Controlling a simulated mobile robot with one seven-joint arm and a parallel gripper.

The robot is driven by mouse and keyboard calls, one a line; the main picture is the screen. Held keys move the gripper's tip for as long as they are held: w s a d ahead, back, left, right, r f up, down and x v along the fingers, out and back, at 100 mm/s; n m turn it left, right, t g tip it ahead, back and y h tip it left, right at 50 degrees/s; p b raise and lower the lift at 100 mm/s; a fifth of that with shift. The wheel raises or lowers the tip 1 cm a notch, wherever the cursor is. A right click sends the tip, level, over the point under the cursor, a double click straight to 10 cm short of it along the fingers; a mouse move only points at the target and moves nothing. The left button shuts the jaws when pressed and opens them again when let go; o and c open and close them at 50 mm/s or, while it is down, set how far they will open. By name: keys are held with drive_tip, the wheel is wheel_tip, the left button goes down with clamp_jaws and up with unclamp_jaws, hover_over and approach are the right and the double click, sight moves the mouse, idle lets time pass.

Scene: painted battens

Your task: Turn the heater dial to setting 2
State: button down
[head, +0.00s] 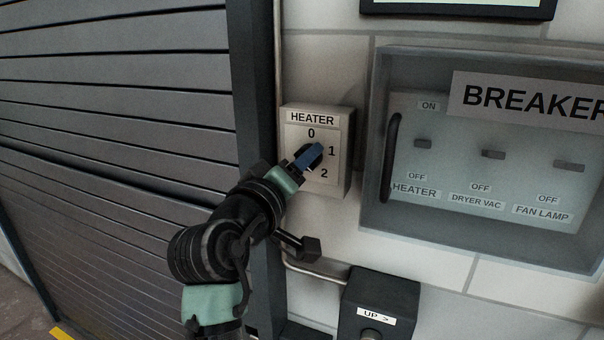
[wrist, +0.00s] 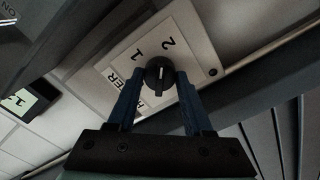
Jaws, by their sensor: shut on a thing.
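The heater dial (head: 318,148) is a round black knob on a pale box labelled HEATER (head: 344,180), marked 0, 1 and 2. My gripper (head: 312,155) is at the dial in the head view, its blue fingers covering much of it. In the wrist view, the dial (wrist: 157,70) lies between the fingertips of my gripper (wrist: 159,78), which are shut on it from both sides. A white line shows on the dial, running up and down in the picture. The 1 and 2 are visible there; the 0 is not. I cannot tell which number the dial points at.
A breaker box (head: 375,150) with a dark handle and several switches is right of the heater box. A dark box labelled UP (head: 395,290) is below. A grey shutter (head: 120,110) fills the left. A pipe (head: 320,274) runs along the wall.

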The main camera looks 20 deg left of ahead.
drive_tip(key=shift+f+m+b, duration=0.1)
drive_tip(key=shift+m+b, duration=0.35)
drive_tip(key=shift+m, duration=0.45)
drive_tip(key=shift+c, duration=1.5)
unclamp_jaws()
drive_tip(key=s+b, duration=0.3)
drive_tip(key=s, duration=1)
drive_tip(key=shift+a+b, duration=0.25)
drive_tip(key=shift+b, duration=0.05)
